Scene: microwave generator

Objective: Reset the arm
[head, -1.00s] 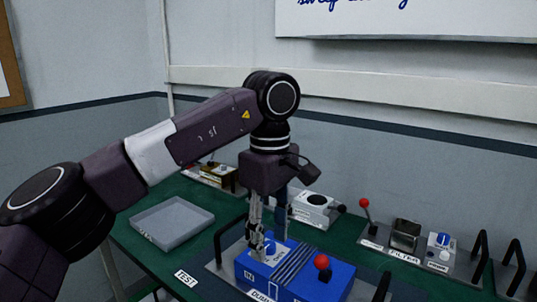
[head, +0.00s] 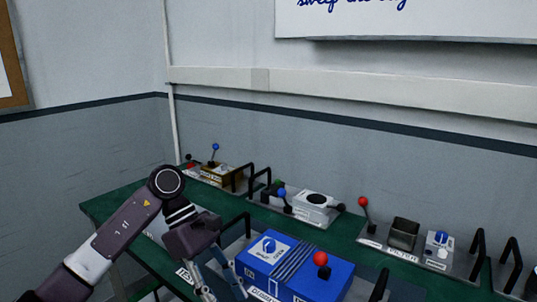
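My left arm comes in from the lower left. Its gripper (head: 222,284) points down in front of the left end of the blue box (head: 300,268), low in the picture. Its fingers look spread apart with nothing visible between them, though the tips are near the bottom edge of the view. The blue box has a blue-and-white dial (head: 269,247) on its left part and a red-knobbed lever (head: 321,259) on its right. My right gripper is not in view.
Black handles (head: 478,255) stick up between stations. My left arm covers most of a grey tray.

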